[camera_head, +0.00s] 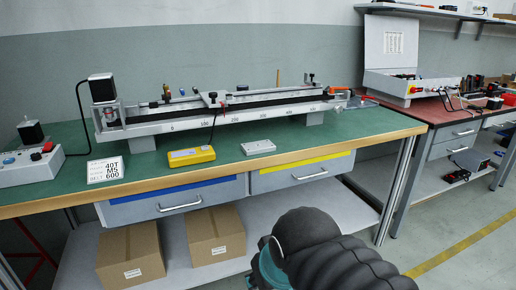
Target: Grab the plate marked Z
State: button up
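No letter Z can be read in this view, so I cannot tell which thing is the plate marked Z. A small grey plate-like block (258,146) lies flat on the green table top, right of a yellow device. A white card (105,170) printed 40T, M5 and 600 lies near the table's front left edge. A gantry rail (225,115) with a number scale stands along the table behind them. My dark arm shows at the bottom, in front of the table and apart from these things. My gripper's fingertips are not in view.
The yellow device (191,156) has a cable running up to the gantry. A control box (28,168) stands at the left. Drawers (180,200) and two cardboard boxes (130,255) are below the table top. A second workbench (440,124) stands at the right; floor is free there.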

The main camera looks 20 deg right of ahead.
aim_at(256, 147)
jog(key=z, duration=2.3)
jog(key=i, duration=1.2)
jog(key=u, duration=2.35)
